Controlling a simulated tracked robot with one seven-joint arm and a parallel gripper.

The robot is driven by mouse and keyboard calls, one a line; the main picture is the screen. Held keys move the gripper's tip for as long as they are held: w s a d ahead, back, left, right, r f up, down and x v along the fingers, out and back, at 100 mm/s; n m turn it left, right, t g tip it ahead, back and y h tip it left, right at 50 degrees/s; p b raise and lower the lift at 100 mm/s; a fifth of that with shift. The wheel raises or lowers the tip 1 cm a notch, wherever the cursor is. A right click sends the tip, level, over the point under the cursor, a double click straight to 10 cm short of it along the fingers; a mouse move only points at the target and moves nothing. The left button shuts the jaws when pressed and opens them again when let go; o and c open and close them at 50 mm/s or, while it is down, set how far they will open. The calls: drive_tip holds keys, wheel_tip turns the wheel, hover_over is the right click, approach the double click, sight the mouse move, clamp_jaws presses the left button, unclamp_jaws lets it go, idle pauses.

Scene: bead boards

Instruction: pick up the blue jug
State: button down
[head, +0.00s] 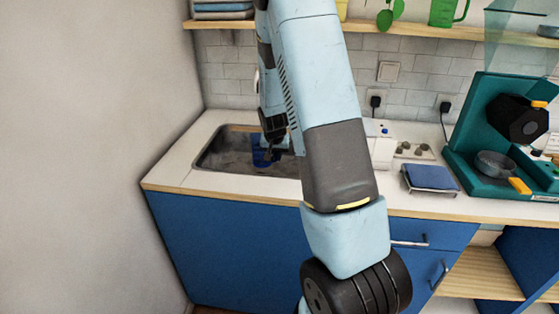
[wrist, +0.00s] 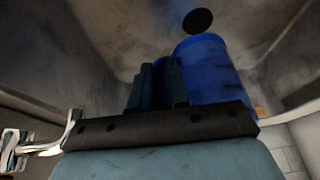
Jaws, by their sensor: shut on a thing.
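The blue jug (head: 261,158) is in the sink basin (head: 222,152), partly hidden behind my arm in the head view. In the wrist view the jug's round blue body (wrist: 210,68) stands just beyond and to the right of my fingers. My gripper (wrist: 158,80) is shut on the jug, with a bit of blue between the two dark fingers, seemingly its handle. In the head view my gripper (head: 271,148) reaches down into the sink at the jug. Whether the jug touches the basin floor cannot be told.
The dark round drain (wrist: 198,20) shows beyond the jug. Right of my arm, a blue-topped scale (head: 430,178) and a teal machine (head: 500,145) stand on the counter. A wooden shelf (head: 420,31) runs above, and a bare wall (head: 90,130) borders the left.

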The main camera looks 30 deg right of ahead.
drive_tip(key=s+a+r, duration=0.2)
drive_tip(key=s+r, duration=0.4)
drive_tip(key=s, duration=0.5)
drive_tip(key=shift+r, duration=0.35)
